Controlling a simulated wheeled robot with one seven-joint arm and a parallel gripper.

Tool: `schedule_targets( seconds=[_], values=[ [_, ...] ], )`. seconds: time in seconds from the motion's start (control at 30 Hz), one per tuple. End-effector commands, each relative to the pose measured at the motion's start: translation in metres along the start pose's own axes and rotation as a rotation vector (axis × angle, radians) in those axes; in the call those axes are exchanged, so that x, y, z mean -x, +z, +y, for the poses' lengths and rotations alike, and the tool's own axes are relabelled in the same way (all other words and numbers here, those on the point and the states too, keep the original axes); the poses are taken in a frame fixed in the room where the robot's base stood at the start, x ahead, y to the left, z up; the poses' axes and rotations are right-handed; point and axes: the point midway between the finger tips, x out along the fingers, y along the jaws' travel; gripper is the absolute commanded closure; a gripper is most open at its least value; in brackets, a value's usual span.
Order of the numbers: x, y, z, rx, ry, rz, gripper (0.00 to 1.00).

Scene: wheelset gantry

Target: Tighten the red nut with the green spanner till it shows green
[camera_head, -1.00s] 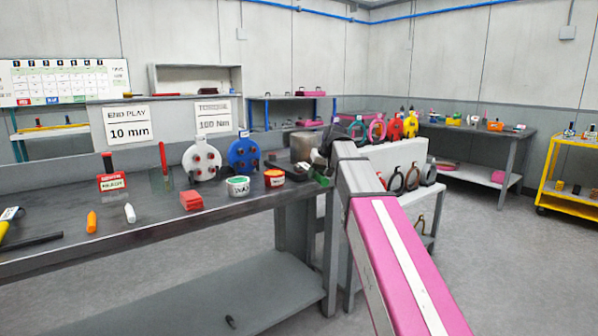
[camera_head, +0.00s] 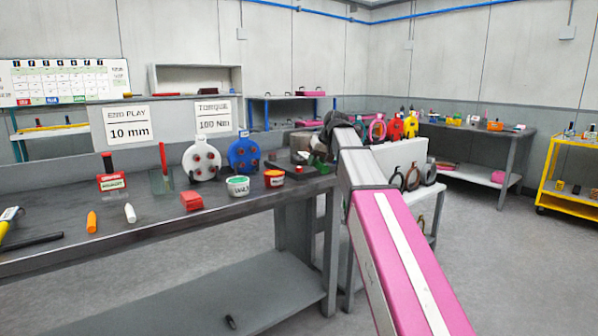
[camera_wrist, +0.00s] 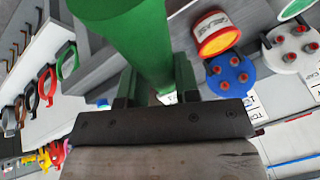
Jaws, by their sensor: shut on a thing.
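My gripper (camera_wrist: 154,82) is shut on a thick green bar (camera_wrist: 130,28), which I take to be the green spanner; its working end is out of the wrist view. In the head view a little of the green (camera_head: 318,161) shows beside my wrist, over the bench's right end, and my arm hides the rest. A blue round plate (camera_head: 243,153) and a white round plate (camera_head: 201,160) stand on the bench with several red-tipped studs. I cannot tell which red part is the nut, and no green nut shows.
The bench (camera_head: 150,225) also holds a green-topped tub (camera_head: 238,187), a red-and-yellow tub (camera_head: 274,178), a red block (camera_head: 192,201) and two markers. A white rack (camera_head: 400,157) with rings stands right of my wrist. Open floor lies at the right.

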Motion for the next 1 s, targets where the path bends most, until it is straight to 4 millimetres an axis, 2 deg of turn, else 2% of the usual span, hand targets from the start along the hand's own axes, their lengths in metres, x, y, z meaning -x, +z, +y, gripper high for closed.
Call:
schedule_targets(
  seconds=[0.37,0.83,1.0],
  values=[
    [0.004,-0.002,-0.001,0.0,0.0,0.002,1.0],
    [0.038,-0.018,-0.011,0.001,0.0,0.003,1.0],
    [0.045,-0.02,-0.013,0.0,0.0,0.001,1.0]
  ],
)
